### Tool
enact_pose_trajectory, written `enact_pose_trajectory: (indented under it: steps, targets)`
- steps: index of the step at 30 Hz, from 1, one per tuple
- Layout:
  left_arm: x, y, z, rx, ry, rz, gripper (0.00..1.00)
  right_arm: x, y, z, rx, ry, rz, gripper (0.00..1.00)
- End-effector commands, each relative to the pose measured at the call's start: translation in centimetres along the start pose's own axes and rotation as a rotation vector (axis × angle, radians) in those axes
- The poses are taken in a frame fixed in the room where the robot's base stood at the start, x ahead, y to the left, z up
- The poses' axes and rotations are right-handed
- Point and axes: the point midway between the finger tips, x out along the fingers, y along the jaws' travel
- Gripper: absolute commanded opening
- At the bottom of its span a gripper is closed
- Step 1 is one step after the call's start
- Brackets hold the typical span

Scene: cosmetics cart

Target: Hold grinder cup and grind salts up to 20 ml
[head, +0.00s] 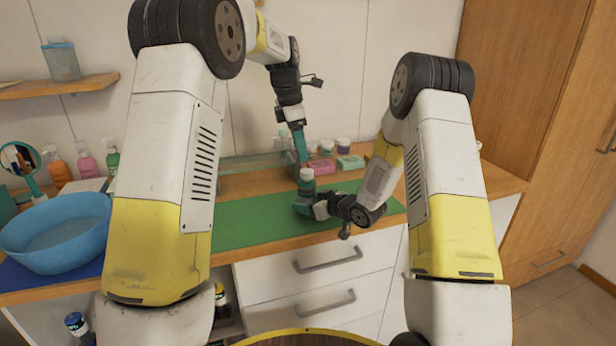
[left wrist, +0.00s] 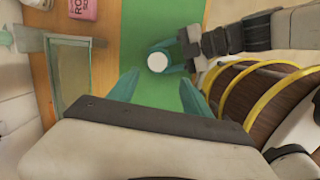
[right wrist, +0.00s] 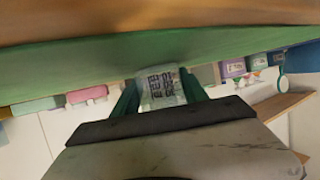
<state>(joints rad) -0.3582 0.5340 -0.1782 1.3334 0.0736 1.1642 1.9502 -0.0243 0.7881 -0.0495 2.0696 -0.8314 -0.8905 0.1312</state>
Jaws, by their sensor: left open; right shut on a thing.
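The grinder cup (head: 306,183) stands on the green mat (head: 250,222) with its pale top showing. My right gripper (head: 306,207) is shut on it from the side. In the right wrist view the cup (right wrist: 162,90), with dark printed text, is between my right fingers (right wrist: 160,95). My left gripper (head: 302,158) points down just above the cup, open and empty. In the left wrist view the white round top (left wrist: 157,62) lies ahead of the gap between my left fingers (left wrist: 158,90). The salt level inside cannot be seen.
Pink and green boxes (head: 350,163) and small jars (head: 343,145) stand behind the mat. A glass-like panel (left wrist: 75,72) is left of it. A blue basin (head: 58,235), bottles and a round mirror (head: 20,158) are at the left. The mat's left part is clear.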

Motion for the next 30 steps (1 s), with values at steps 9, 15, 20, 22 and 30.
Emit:
enact_pose_trajectory:
  steps: [9,15,20,22,30]
  targets:
    - [-0.5,-1.4,4.2,0.599,0.334,0.016,0.57,0.0,0.0,0.0,0.0,0.0,0.001,0.03]
    - [-2.0,-2.0,5.9,0.804,0.469,0.013,0.57,0.0,0.0,0.0,0.0,0.0,0.0,0.03]
    - [-2.0,-2.0,6.1,0.855,0.506,0.008,0.57,0.0,0.0,0.0,0.0,0.001,0.0,0.03]
    - [-1.5,-1.9,5.8,0.858,0.509,0.006,0.57,0.0,0.0,0.0,0.0,0.001,0.0,0.03]
    - [3.1,-0.9,3.5,0.855,0.508,0.004,0.57,0.0,0.0,-0.1,0.0,0.001,0.0,0.03]
